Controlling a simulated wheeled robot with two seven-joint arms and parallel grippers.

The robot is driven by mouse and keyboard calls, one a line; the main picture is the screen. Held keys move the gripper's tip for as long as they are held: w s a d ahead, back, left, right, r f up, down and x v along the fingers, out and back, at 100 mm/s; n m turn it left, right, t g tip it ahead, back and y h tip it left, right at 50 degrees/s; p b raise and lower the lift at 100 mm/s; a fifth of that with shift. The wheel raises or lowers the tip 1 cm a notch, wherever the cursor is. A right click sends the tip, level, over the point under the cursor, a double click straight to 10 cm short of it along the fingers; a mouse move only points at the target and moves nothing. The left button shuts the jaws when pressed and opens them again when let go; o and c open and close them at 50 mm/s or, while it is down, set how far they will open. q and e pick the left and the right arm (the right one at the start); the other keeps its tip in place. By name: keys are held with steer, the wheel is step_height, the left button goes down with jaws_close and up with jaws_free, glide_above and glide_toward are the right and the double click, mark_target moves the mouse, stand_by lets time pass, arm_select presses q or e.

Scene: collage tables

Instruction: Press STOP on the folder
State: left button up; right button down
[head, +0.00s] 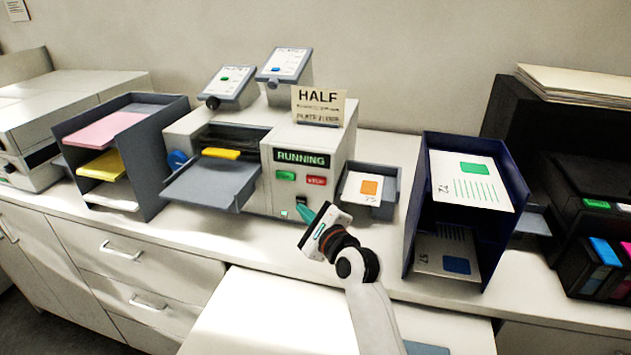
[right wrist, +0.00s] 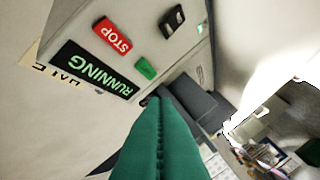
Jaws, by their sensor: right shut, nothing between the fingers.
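The folder (head: 254,146) is a light grey machine on the counter. Its front panel has a display (head: 301,157) reading RUNNING, a green button (head: 286,175) and the red STOP button (head: 316,181). The right wrist view shows the STOP button (right wrist: 113,35), green button (right wrist: 146,68) and display (right wrist: 93,72) turned sideways. My right gripper (head: 306,212) is shut and empty, its teal fingers in front of the panel, below the STOP button. Its closed fingers fill the lower middle of the wrist view (right wrist: 160,100), apart from the STOP button. My left gripper is not in view.
An output tray (head: 385,206) with a printed sheet sits right of the folder, beside a dark blue rack (head: 412,215). A feed tray (head: 205,188) juts out on the left, near a grey paper rack (head: 150,190). A HALF card (head: 318,105) stands on top.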

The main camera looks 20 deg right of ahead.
steer(key=b, duration=0.4)
glide_toward(308, 180)
steer(key=w+a, duration=0.2)
steer(key=w, duration=0.1)
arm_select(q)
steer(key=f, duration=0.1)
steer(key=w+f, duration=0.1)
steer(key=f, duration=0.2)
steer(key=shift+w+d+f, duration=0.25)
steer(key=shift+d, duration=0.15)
arm_select(e)
steer(key=shift+w+d+f, duration=0.2)
steer(key=shift+w, duration=0.55)
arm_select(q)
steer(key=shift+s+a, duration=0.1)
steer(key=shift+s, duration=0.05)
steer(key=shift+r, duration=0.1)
arm_select(e)
steer(key=shift+w+d, duration=0.1)
steer(key=shift+w+d, duration=0.15)
steer(key=shift+w, duration=0.1)
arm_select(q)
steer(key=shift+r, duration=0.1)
